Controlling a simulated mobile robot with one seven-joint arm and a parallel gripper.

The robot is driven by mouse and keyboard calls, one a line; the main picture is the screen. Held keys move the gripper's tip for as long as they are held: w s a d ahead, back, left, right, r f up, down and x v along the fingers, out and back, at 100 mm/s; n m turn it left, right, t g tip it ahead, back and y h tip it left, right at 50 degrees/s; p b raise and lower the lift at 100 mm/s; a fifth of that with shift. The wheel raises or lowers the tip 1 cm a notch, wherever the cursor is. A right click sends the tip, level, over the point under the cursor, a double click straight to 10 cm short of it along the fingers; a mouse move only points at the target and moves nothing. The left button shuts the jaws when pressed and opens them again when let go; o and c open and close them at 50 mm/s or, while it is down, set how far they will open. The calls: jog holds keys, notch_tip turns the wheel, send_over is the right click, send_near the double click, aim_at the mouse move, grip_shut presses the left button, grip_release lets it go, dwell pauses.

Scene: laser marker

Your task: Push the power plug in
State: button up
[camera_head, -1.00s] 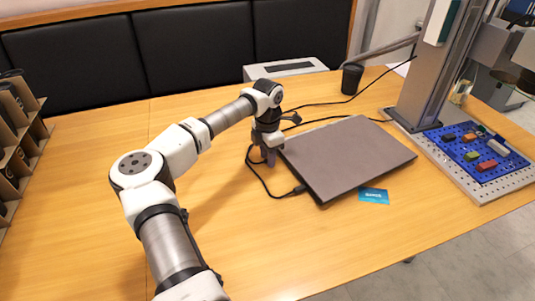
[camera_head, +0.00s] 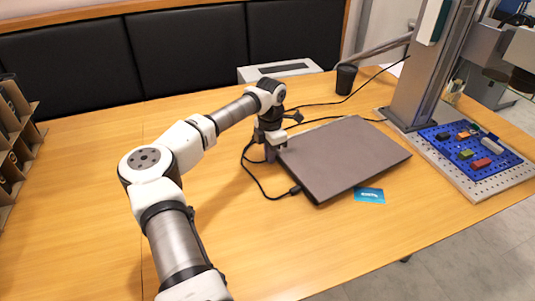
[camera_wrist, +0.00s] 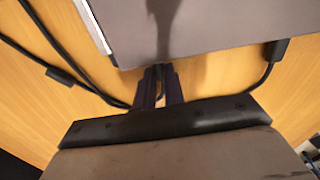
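A closed grey laptop (camera_head: 345,158) lies on the wooden table; its edge also shows at the top of the wrist view (camera_wrist: 220,25). A black power plug (camera_head: 296,190) on a cable (camera_head: 262,188) is at the laptop's near left edge. In the wrist view the plug (camera_wrist: 277,48) meets that edge, right of my fingers; how deep it sits I cannot tell. My gripper (camera_head: 270,153) points down beside the laptop's left corner. In the wrist view its two dark fingers (camera_wrist: 160,78) are close together, apart from the plug. Whether anything is between them is unclear.
A blue card (camera_head: 369,195) lies by the laptop's front edge. Black cables and a small adapter (camera_head: 295,116) lie behind. A black cup (camera_head: 346,79) and the laser marker column (camera_head: 416,85) stand at the right.

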jog(key=o, duration=0.5)
jog(key=shift+d, duration=0.15)
notch_tip(320, 180, up, 14)
jog(key=shift+f+b, duration=0.1)
jog(key=shift+b, duration=0.55)
